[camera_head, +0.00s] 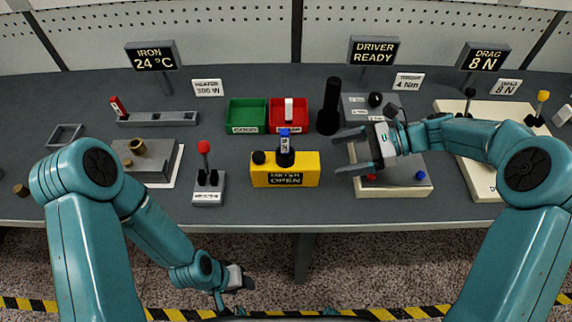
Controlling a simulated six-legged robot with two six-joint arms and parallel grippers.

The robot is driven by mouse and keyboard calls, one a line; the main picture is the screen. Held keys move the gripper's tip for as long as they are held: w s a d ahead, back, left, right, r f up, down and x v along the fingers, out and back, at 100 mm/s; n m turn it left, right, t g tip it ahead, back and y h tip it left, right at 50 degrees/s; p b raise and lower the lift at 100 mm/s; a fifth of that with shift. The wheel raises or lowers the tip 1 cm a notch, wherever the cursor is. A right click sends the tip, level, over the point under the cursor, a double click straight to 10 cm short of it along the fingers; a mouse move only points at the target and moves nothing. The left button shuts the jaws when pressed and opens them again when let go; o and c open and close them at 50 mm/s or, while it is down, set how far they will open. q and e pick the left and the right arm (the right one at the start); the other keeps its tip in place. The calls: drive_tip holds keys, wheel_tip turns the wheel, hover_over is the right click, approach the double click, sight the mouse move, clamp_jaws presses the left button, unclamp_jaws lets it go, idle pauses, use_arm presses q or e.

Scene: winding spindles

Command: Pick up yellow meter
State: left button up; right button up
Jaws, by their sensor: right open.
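The yellow meter (268,178) is a yellow box on the grey bench near its front edge, at the middle of the view. Its dark front label reads "METER OPEN". On it sit a black knob and a dark round part with a blue-topped piece standing upright. My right gripper (340,155) is just right of the meter, its two fingers apart and pointing left, with nothing between them. It hangs over the left side of a grey-topped box. My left gripper (241,277) is low, in front of the bench and below its edge; its fingers are too small to read.
Left of the meter stands a red-knobbed lever (207,183). Behind the meter are a green bin (248,103) and a red bin (271,114). A black cylinder (329,108) stands behind my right gripper. The grey-topped box (405,176) lies under it. Bare bench lies between lever and meter.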

sight(301, 167)
drive_tip(key=x, duration=0.5)
drive_tip(key=shift+s+a+r, duration=0.1)
drive_tip(key=shift+s, duration=0.1)
drive_tip(key=shift+a+f+p, duration=0.25)
drive_tip(key=shift+a+p, duration=0.05)
drive_tip(key=shift+a, duration=0.15)
drive_tip(key=p+x, duration=0.1)
drive_tip(key=x, duration=0.3)
drive_tip(key=shift+s+f, duration=0.15)
drive_tip(key=shift+a+f, duration=0.25)
drive_tip(key=shift+a, duration=0.05)
drive_tip(key=shift+c, duration=0.3)
drive_tip(key=c, duration=1.3)
drive_tip(key=shift+o, duration=0.2)
drive_tip(key=shift+r, duration=0.15)
